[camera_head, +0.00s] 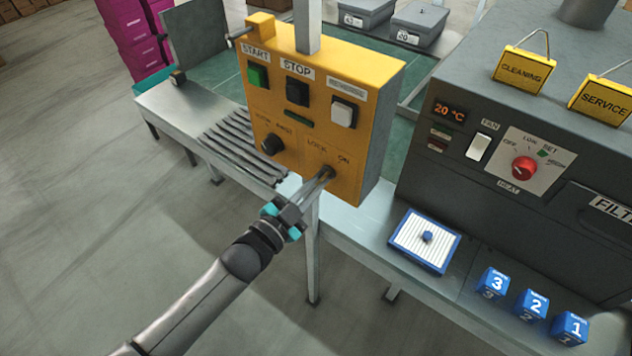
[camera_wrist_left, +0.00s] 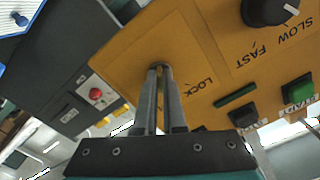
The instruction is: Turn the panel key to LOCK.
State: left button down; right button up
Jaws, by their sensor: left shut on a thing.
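The yellow control panel (camera_head: 330,110) hangs on a grey post, with START, STOP and a third button on its upper half. The panel key (camera_head: 329,171) sits at its lower right, just below the LOCK and ON labels. My left gripper (camera_head: 325,176) is shut on the key, its fingers reaching up to the panel face. In the left wrist view the gripper (camera_wrist_left: 160,72) meets the panel (camera_wrist_left: 205,40) beside the LOCK label. The fingertips hide most of the key, so I cannot tell which way it points.
A black SLOW/FAST knob (camera_head: 272,144) is left of the key. A dark machine (camera_head: 470,110) with a red heat knob (camera_head: 524,168) stands right. A blue-edged tray (camera_head: 404,256) and numbered blue blocks (camera_head: 531,305) lie on the bench. Floor at left is clear.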

pick_arm(q)
jog(key=n, duration=0.3)
jog(key=shift+p, duration=0.4)
jog(key=shift+s+d+n, duration=0.1)
jog(key=shift+n, duration=2.45)
jog(key=shift+s+d+n, duration=0.1)
jog(key=shift+n, duration=2.45)
jog(key=c, duration=1)
grip_release()
jog(key=v, duration=1.5)
jog(key=shift+a, duration=0.1)
